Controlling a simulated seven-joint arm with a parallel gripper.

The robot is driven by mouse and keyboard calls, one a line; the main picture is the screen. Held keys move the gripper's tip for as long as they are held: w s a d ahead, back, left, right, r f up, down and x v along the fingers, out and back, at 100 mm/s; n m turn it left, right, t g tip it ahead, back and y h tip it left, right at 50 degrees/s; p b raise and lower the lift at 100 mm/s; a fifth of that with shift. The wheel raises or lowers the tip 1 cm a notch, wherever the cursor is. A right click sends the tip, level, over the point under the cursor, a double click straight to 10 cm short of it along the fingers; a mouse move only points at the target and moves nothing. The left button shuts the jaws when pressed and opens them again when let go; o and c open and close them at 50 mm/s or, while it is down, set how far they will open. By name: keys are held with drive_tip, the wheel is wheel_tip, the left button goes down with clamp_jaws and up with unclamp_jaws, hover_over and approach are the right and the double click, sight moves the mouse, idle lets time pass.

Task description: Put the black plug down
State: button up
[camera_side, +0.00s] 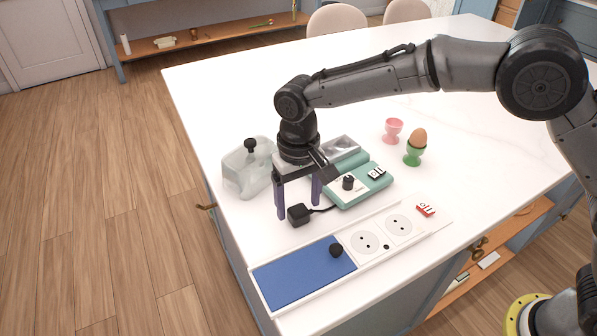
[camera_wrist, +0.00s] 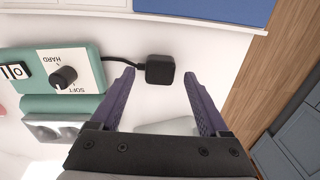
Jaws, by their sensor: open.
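The black plug (camera_side: 299,214) lies on the white counter, on its cord beside the green appliance (camera_side: 362,187). It also shows in the wrist view (camera_wrist: 160,69), just beyond and between the tips of my open gripper (camera_wrist: 158,75). In the side view my gripper (camera_side: 298,207) points down with its purple fingers at the plug; nothing is held. The plug appears apart from both fingers. The appliance has a black knob (camera_wrist: 63,77) marked hard and soft.
A white socket strip (camera_side: 383,234) with two outlets, a blue panel (camera_side: 303,276), a black knob (camera_side: 336,250) and a red switch (camera_side: 425,209) lies in front. A clear container (camera_side: 246,170) stands left. Egg cups, one pink (camera_side: 393,131) and one green with an egg (camera_side: 414,155), stand behind.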

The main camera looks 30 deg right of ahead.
sight(299, 209)
wheel_tip(299, 209, up, 11)
idle(0.3)
drive_tip(key=s+d+r+t, duration=0.1)
drive_tip(key=s+d+r, duration=0.3)
drive_tip(key=d, duration=0.4)
drive_tip(key=s+d+r+t, duration=0.1)
drive_tip(key=s+d+r, duration=0.3)
drive_tip(key=d, duration=0.4)
drive_tip(key=s+d+f+t, duration=0.1)
drive_tip(key=s+d+f, duration=0.2)
drive_tip(key=s, duration=0.6)
drive_tip(key=s+d+f+t, duration=0.2)
drive_tip(key=s+d, duration=0.6)
drive_tip(key=s, duration=0.1)
drive_tip(key=shift+s+f+t, duration=0.3)
drive_tip(key=shift+f, duration=0.1)
